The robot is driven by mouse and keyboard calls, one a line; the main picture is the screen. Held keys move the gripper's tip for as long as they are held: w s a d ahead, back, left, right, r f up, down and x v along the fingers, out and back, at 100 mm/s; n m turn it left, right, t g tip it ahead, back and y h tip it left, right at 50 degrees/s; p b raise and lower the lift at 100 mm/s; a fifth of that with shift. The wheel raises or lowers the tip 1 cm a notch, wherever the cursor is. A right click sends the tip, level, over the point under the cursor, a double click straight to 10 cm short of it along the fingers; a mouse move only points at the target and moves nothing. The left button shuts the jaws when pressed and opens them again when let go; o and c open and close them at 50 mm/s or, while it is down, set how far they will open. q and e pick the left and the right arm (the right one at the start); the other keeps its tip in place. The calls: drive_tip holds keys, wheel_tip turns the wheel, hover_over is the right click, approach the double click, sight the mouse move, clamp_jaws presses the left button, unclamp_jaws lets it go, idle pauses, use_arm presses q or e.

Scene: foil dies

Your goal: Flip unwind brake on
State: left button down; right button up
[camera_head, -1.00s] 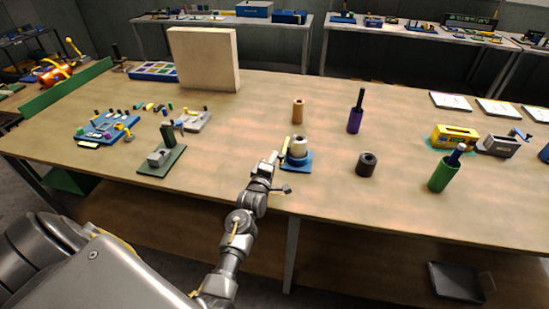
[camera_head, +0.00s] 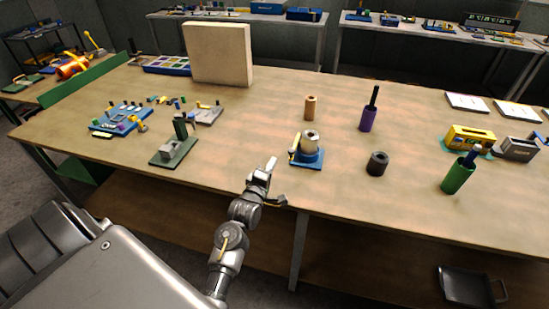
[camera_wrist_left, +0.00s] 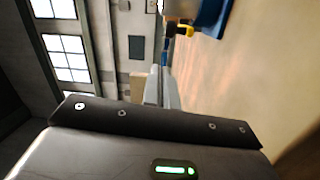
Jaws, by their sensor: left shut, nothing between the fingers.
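The unwind stand (camera_head: 308,157) has a blue base and carries a pale roll (camera_head: 310,139). A slim yellow lever (camera_head: 294,147), seemingly the brake, stands nearly upright on its left side. My left gripper (camera_head: 271,163) is shut and empty, a short way left of the stand and apart from it. In the left wrist view the shut fingers (camera_wrist_left: 161,87) point toward a dark lever with a yellow part (camera_wrist_left: 184,30) beside the blue base (camera_wrist_left: 211,17), cut off at the top. Whether the brake is on cannot be told. My right gripper is not in view.
A brown cylinder (camera_head: 311,107), a purple holder (camera_head: 367,119) and a black ring (camera_head: 377,163) stand behind and right of the stand. A green press-like fixture (camera_head: 174,151) is at left. The table between it and my gripper is clear.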

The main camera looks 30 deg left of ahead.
use_arm(q)
drive_tip(key=shift+d+v, duration=0.15)
drive_tip(key=shift+v, duration=0.5)
drive_tip(key=shift+d+v, duration=0.15)
drive_tip(key=shift+v, duration=0.5)
drive_tip(key=shift+w, duration=0.1)
